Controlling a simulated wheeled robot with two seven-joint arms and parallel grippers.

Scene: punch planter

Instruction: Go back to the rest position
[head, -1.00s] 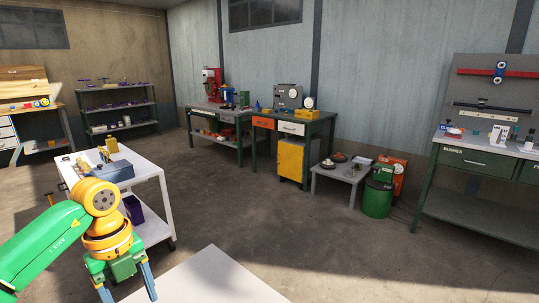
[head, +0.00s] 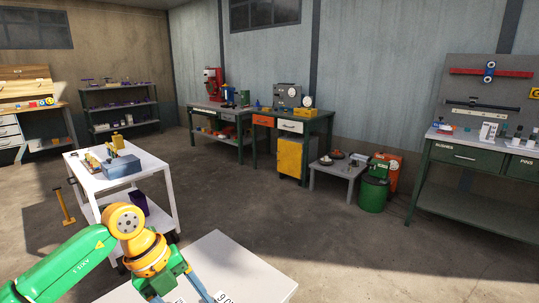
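My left gripper (head: 178,292) hangs at the bottom of the head view, on a green and yellow arm from the left. Its two blue-grey fingers are spread apart and point down over a white table top (head: 250,279). I see nothing between the visible parts of the fingers; their tips are at or past the lower edge. My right arm and gripper are not in view.
A white cart (head: 155,168) with a blue-grey box (head: 122,166) stands beyond my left arm. A yellow stand (head: 64,208) is on the floor at left. Benches line the back wall, and a green workbench (head: 470,158) stands right. The middle floor is open.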

